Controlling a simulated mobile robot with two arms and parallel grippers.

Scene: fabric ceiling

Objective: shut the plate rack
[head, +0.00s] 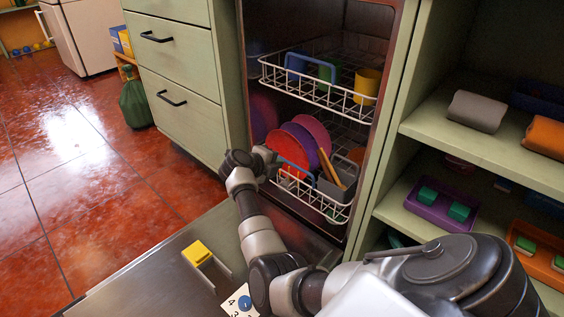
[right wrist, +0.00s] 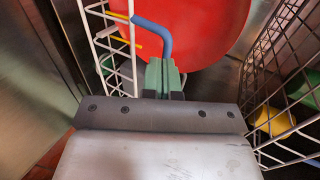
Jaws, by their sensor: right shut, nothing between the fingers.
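The plate rack is the lower white wire rack (head: 318,201) in the open dishwasher. It holds red and purple plates (head: 313,132) and a grey cutlery holder (head: 333,188). Its front sits near the opening; I cannot tell exactly how far out it is. A blue handle (head: 293,166) is on its front, and it also shows in the right wrist view (right wrist: 152,33). My right gripper (head: 274,161) is shut and empty at the left front of the rack. Its green fingertips (right wrist: 163,76) are close to the blue handle; contact is unclear. My left gripper is not in view.
The upper rack (head: 318,95) with cups is above. The lowered door (head: 150,270) lies below my right arm, with a yellow object (head: 197,253) on it. Drawers (head: 180,85) stand at left and open shelves (head: 470,148) at right.

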